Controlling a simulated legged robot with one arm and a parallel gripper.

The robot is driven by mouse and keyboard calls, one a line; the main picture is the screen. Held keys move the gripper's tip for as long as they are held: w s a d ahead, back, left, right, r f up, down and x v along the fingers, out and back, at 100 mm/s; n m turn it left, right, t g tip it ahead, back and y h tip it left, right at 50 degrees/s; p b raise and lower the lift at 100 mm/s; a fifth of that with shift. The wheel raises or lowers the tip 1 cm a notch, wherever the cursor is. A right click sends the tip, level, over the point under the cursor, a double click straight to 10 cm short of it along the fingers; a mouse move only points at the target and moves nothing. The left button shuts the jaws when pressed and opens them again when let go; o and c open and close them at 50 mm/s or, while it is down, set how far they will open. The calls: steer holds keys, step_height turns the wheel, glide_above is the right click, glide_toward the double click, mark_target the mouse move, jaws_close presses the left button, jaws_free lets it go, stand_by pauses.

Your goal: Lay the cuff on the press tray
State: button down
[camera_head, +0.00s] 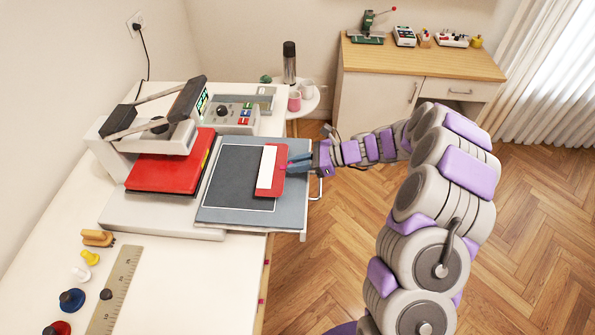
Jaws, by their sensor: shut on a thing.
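The cuff (268,167) is a red piece with a white strip along it. It is over the right part of the dark pad on the press tray (213,214), a grey-blue board with a white outline marked on its dark pad. My gripper (289,164) reaches in from the right and is shut on the cuff's right edge. The cuff looks flat and very near the pad, but I cannot tell whether it fully touches it. The fingertips are small and partly merge with the cuff's edge.
The heat press (150,140) with a red plate (170,172) stands left of the tray. A ruler (115,290) and several knobbed pieces lie at the table's front left. A round side table with mugs (294,101) and a flask (289,62) stands behind. Floor is clear at right.

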mark_target(297, 177)
steer(key=shift+f+b, duration=0.35)
steer(key=shift+f, duration=1.25)
steer(key=shift+f, duration=0.15)
steer(key=c, duration=1.1)
jaws_free()
